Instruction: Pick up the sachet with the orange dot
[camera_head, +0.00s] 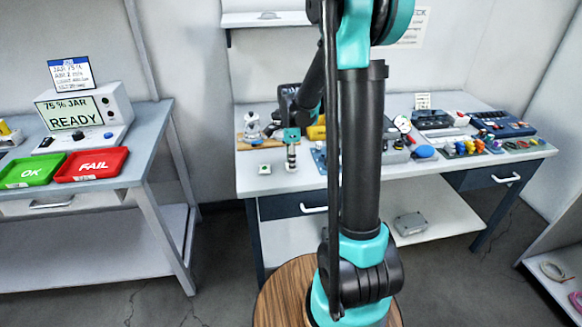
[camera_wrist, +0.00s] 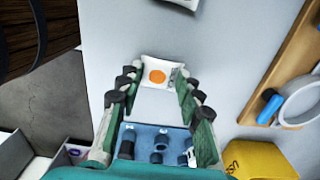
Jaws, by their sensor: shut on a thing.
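The sachet with the orange dot (camera_wrist: 157,75) is small and white. In the wrist view it lies between the tips of my gripper (camera_wrist: 156,88), its orange dot facing the camera. My gripper is shut on it, the two fingers on its left and right sides. In the head view my gripper (camera_head: 291,140) is low over the left part of the back table, and I cannot make out the orange-dot sachet there.
A white item with a green dot (camera_head: 264,168) lies on the table (camera_head: 258,187) left of my gripper. A wooden stand (camera_wrist: 285,55) and a yellow thing (camera_wrist: 258,160) are at the right in the wrist view. Green (camera_head: 32,171) and red (camera_head: 92,165) trays sit on the left table.

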